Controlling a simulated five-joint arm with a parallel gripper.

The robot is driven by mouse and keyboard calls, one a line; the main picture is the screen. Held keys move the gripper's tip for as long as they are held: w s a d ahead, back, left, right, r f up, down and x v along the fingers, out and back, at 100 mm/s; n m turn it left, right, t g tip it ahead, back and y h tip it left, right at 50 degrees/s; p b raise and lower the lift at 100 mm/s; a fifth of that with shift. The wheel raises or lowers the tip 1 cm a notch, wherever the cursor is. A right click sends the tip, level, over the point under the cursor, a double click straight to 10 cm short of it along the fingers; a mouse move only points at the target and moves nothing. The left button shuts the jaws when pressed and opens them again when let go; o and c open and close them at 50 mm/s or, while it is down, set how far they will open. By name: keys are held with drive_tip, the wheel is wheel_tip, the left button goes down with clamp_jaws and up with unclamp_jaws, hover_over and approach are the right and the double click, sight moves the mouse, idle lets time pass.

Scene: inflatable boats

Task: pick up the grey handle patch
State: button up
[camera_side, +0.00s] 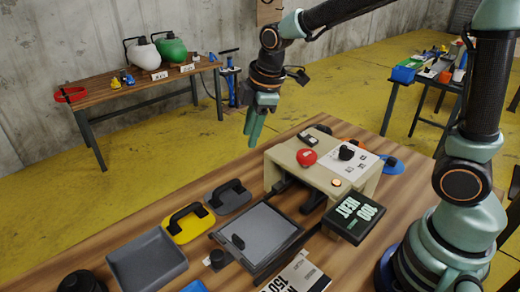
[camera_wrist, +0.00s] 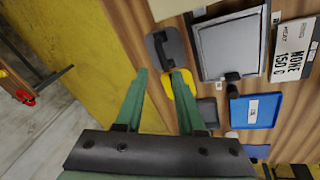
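The grey handle patch (camera_side: 237,203) is a dark grey rounded pad with a black handle, lying flat on the wooden bench. A yellow handle patch (camera_side: 186,236) of similar form lies just to its left. My gripper (camera_side: 251,138) is raised above the bench, fingers pointing down, empty and apart from both patches. In the wrist view the grey patch (camera_wrist: 158,56) is beyond the fingertips, slightly right of the gap, with the yellow patch (camera_wrist: 180,92) partly behind the right finger. My gripper (camera_wrist: 160,74) has its two fingers apart there.
A grey tray (camera_side: 148,260) and a framed flat plate (camera_side: 262,235) lie near the patches. A beige press (camera_side: 300,176) with a red knob (camera_side: 306,157) and a black "100 HEAT" box (camera_side: 352,217) stand to the right. A blue tray (camera_wrist: 255,110) shows in the wrist view.

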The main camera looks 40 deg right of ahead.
sight(227, 184)
drive_tip(key=w+a+f+n, duration=0.1)
drive_tip(key=w+f, duration=0.1)
drive_tip(key=f, duration=0.4)
drive_tip(key=w+a+f+n, duration=0.1)
drive_tip(key=w+f+n, duration=0.1)
drive_tip(key=f, duration=0.4)
drive_tip(key=w+a+f+n, duration=0.1)
drive_tip(key=f, duration=0.5)
drive_tip(key=shift+w+a+n+g, duration=0.4)
clamp_jaws()
